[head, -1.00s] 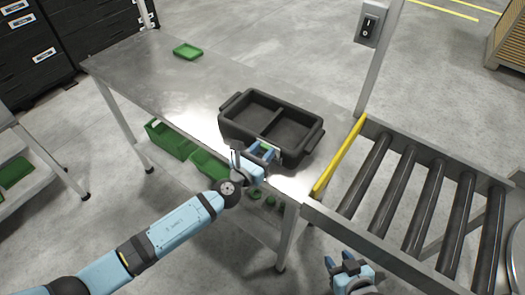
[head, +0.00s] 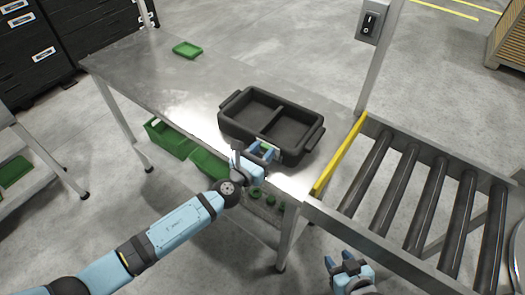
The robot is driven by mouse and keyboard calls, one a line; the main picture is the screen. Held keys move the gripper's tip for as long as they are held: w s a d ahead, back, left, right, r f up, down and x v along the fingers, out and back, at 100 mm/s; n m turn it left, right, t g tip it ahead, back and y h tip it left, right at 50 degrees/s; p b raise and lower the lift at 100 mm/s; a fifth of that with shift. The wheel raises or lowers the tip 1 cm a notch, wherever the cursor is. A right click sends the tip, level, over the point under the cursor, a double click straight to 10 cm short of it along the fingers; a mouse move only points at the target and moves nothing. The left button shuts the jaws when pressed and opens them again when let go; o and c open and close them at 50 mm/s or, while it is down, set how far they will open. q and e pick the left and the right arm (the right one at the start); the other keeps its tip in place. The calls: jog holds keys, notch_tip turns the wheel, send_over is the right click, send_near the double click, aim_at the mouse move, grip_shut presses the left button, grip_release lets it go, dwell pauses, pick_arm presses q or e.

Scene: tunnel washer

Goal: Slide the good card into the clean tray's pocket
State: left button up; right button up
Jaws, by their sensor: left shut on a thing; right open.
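The black tray (head: 235,104) with two empty compartments stands on the metal table near its right end. My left gripper (head: 266,150) is at the tray's near wall, shut on a small card (head: 268,145) that shows green between the fingers. The pocket on the near wall is mostly hidden by the gripper, so I cannot tell whether the card is in it. My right gripper (head: 340,262) is open and empty, low at the bottom, in front of the conveyor.
Green bins (head: 170,139) sit on the shelf below. A yellow rail (head: 338,156) and roller conveyor (head: 420,195) adjoin the table's right end. A switch box (head: 370,22) is on a post. The table's left half is mostly clear.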

dwell(0.4)
pick_arm(q)
jog(key=o, duration=1)
